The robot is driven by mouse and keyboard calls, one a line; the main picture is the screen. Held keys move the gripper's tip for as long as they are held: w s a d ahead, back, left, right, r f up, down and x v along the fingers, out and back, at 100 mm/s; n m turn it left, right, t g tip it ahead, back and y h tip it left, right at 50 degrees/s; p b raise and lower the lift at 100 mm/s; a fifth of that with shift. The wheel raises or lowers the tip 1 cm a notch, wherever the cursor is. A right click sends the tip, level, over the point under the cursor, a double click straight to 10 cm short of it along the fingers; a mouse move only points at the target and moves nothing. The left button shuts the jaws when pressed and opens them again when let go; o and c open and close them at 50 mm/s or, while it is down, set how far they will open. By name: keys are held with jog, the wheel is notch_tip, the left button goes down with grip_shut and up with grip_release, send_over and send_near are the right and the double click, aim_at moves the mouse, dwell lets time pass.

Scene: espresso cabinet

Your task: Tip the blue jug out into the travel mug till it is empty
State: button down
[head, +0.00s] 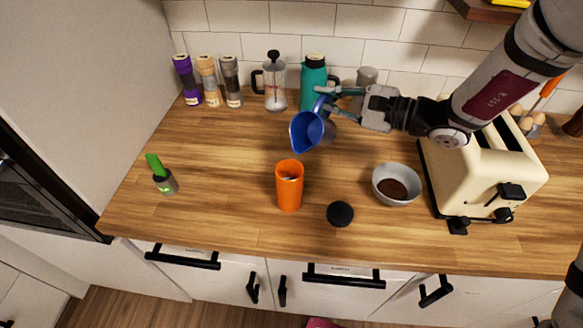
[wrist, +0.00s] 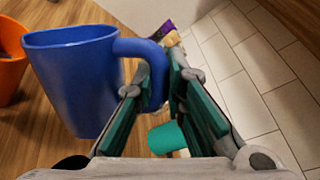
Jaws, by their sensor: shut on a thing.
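The blue jug (head: 307,131) is in my gripper (head: 327,94), above the counter and behind the orange travel mug. In the head view it is tilted, its mouth toward the front left. In the wrist view the jug (wrist: 85,80) shows from the side, and my gripper (wrist: 168,75) is shut on its handle. The orange travel mug (head: 289,190) stands upright and open on the counter, with something pale inside near the rim. It shows partly at the left edge of the wrist view (wrist: 10,65). The jug is apart from the mug. I cannot see the jug's contents.
A black lid (head: 340,214) and a bowl of brown powder (head: 396,184) are right of the mug. A cream toaster (head: 485,170) stands farther right. A teal bottle (head: 312,82) and French press (head: 274,85) stand behind.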

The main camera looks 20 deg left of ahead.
jog(key=shift+w+d+f+m, duration=0.15)
jog(key=shift+w+f+m, duration=0.15)
jog(key=shift+f, duration=0.1)
jog(key=w+d+r+m+g+y+b, duration=0.1)
jog(key=w+d+r+m+b, duration=0.1)
jog(key=w+m, duration=0.5)
jog(key=shift+w+m+y+b, duration=0.3)
jog(key=shift+m+y+b, duration=0.15)
jog(key=shift+m, duration=0.25)
dwell(1.0)
